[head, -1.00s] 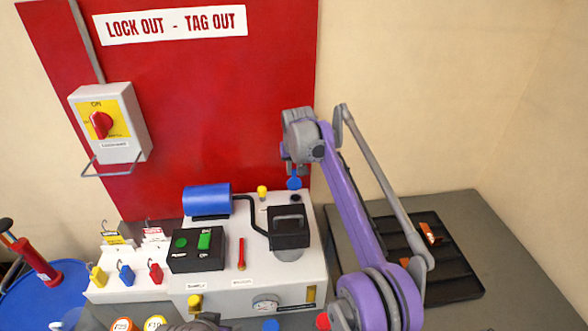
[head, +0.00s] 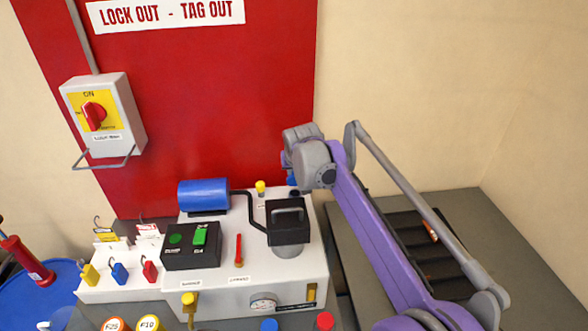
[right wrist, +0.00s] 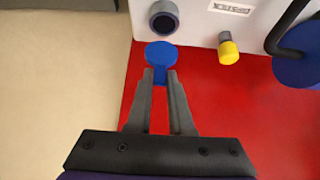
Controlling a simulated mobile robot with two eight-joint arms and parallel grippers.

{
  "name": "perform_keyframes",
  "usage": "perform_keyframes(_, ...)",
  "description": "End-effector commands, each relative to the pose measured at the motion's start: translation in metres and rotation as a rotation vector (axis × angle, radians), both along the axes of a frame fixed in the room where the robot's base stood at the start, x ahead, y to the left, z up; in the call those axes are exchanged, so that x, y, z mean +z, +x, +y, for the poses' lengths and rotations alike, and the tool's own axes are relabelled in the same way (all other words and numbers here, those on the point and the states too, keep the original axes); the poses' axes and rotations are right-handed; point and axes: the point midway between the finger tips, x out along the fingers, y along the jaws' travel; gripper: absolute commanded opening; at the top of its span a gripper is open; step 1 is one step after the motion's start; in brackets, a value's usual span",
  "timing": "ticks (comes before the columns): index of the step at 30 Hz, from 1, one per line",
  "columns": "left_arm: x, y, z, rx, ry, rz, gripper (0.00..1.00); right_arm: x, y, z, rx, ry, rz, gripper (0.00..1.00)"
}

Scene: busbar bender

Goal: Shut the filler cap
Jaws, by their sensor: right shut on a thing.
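The blue filler cap (right wrist: 160,54) is a round disc with a short tab. My right gripper (right wrist: 160,78) is shut on that tab. The dark round filler neck (right wrist: 163,18) on the white machine stands uncovered and apart from the cap in the right wrist view. In the head view my right gripper (head: 289,164) is behind the machine's back right corner, with the cap (head: 292,180) just above the neck (head: 296,194), partly hidden by my wrist. My left gripper is not in view.
A yellow cap (right wrist: 229,52) and a blue cylinder (head: 204,194) are close by on the machine (head: 265,283). A black block with a handle (head: 288,222) stands in front of the neck. The red panel (head: 220,90) is behind. A black tray (head: 425,250) lies right.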

Motion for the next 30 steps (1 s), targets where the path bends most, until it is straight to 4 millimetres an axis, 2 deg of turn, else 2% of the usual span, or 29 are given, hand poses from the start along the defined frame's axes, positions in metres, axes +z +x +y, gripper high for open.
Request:
perform_keyframes(9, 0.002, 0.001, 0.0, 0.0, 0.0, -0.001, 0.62, -0.006, -0.014, -0.003, -0.001, -0.002, 0.012, 0.0)
perform_keyframes(26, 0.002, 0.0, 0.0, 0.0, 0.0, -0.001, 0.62, -0.008, -0.016, -0.003, -0.001, -0.002, 0.013, 0.0)
perform_keyframes(27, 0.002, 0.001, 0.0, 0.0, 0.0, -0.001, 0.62, -0.008, -0.016, -0.003, -0.001, -0.002, 0.013, 0.21)
perform_keyframes(30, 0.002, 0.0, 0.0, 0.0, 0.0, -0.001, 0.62, -0.008, -0.016, -0.003, -0.001, -0.002, 0.011, 0.4)
